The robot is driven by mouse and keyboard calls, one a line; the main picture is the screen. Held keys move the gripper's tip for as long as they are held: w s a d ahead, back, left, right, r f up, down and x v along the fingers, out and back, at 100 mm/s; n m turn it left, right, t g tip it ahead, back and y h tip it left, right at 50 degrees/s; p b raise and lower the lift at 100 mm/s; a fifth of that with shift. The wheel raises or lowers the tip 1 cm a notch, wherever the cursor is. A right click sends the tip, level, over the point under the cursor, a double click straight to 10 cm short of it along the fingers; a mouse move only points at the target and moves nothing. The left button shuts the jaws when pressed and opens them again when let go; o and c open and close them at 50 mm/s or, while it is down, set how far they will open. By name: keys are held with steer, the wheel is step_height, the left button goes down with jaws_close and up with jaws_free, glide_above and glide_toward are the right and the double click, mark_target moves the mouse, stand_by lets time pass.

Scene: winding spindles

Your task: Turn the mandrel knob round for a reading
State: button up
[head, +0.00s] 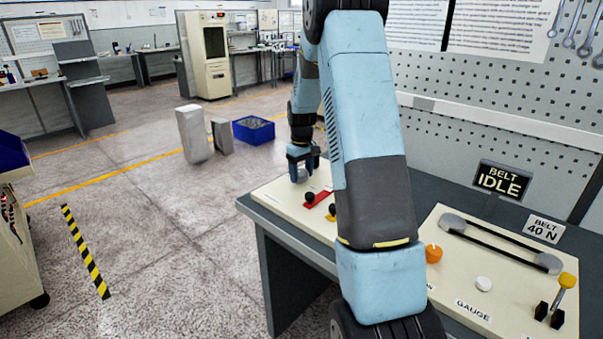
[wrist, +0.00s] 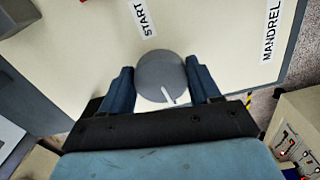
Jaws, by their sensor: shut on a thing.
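The mandrel knob (wrist: 160,72) is a round grey knob with a white pointer line, seen in the wrist view on a cream panel (wrist: 215,25). The pointer line is toward the lower right of the knob. The labels START (wrist: 144,18) and MANDREL (wrist: 270,43) are on the panel. My gripper (wrist: 160,88) has one blue finger on each side of the knob and is shut on it. In the head view my gripper (head: 302,167) is at the far left end of the bench, over the pale knob, which it partly hides.
A red part (head: 318,198) with a black knob sits beside the gripper. My arm hides the bench's middle.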

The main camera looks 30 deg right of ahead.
steer(key=m, duration=0.4)
steer(key=shift+a+m, duration=0.15)
steer(key=shift+m, duration=0.15)
steer(key=m, duration=0.4)
steer(key=shift+a+m, duration=0.1)
steer(key=shift+m, duration=0.2)
steer(key=m, duration=0.5)
steer(key=shift+w+a, duration=0.1)
steer(key=shift+w, duration=0.05)
steer(key=shift+w+m, duration=0.1)
steer(key=shift+m, duration=2.3)
steer(key=o, duration=1.1)
steer(key=shift+c, duration=0.2)
steer(key=shift+r, duration=0.15)
